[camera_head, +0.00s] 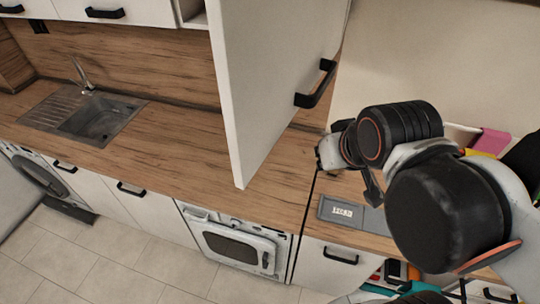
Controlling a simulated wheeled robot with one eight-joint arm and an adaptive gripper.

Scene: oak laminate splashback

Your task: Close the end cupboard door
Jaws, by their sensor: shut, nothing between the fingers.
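The cupboard door (275,75) is a tall white panel in the upper middle, hanging from the upper cabinets and standing open, out over the worktop. Its black bar handle (316,84) is on the face towards the right. My gripper (373,190) is right of the door and below the handle, apart from both in the picture. Its dark fingers are small and partly hidden by my arm; they are shut with nothing held. The door's hinge side and the cupboard's inside are not clearly seen.
A wood worktop (180,150) runs below, with a sink (95,118) at left. A grey tray-like item (340,213) lies below my gripper. A white oven-like appliance (235,246) and white drawers are underneath. Tiled floor (120,250) is clear at lower left.

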